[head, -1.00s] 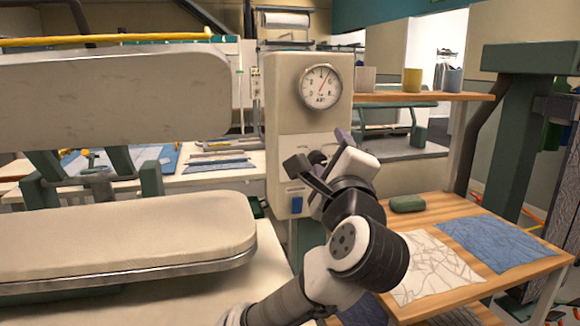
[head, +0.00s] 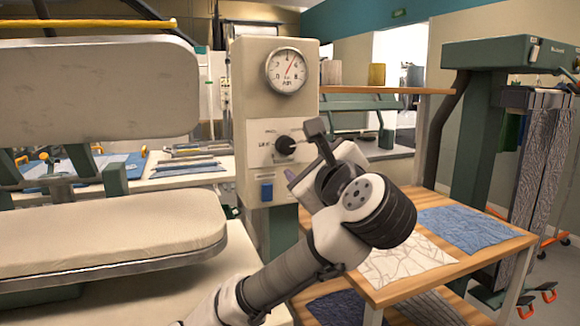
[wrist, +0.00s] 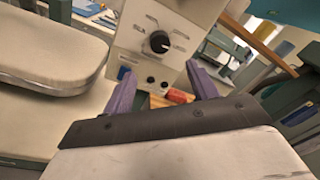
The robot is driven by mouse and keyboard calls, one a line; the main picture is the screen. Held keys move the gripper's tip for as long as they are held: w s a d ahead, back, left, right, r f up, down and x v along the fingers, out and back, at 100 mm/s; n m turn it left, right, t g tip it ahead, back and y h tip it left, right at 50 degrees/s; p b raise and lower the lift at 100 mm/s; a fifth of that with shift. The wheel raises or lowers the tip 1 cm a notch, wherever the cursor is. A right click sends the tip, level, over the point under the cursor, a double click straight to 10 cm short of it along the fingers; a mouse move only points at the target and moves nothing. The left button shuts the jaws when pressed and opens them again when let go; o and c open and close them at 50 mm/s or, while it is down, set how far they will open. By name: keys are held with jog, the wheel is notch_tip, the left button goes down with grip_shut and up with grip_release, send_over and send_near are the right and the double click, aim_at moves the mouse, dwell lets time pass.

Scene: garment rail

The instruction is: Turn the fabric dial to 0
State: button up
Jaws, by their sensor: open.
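The fabric dial (head: 285,145) is a round black knob on the pale front panel of the press's control column, below the gauge. It also shows in the wrist view (wrist: 159,42), with a pale mark on it; the printed labels around it are too small to read. My gripper (head: 304,152) is open and empty, just right of the dial in the head view. In the wrist view its two purple fingers (wrist: 160,88) point towards the panel. The dial lies beyond the fingertips, roughly between their lines, and appears untouched.
A round gauge (head: 287,70) sits above the dial and a blue switch (head: 266,190) below it. The padded press board (head: 110,240) is at the left. A wooden table (head: 480,255) with fabric pieces (head: 465,232) stands at the right.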

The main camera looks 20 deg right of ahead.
aim_at(288, 148)
jog(key=w, duration=0.3)
jog(key=w+p, duration=0.1)
jog(key=w, duration=0.3)
jog(key=w+p, duration=0.1)
jog(key=w, duration=0.3)
jog(key=shift+d, duration=0.3)
jog(key=c, duration=1)
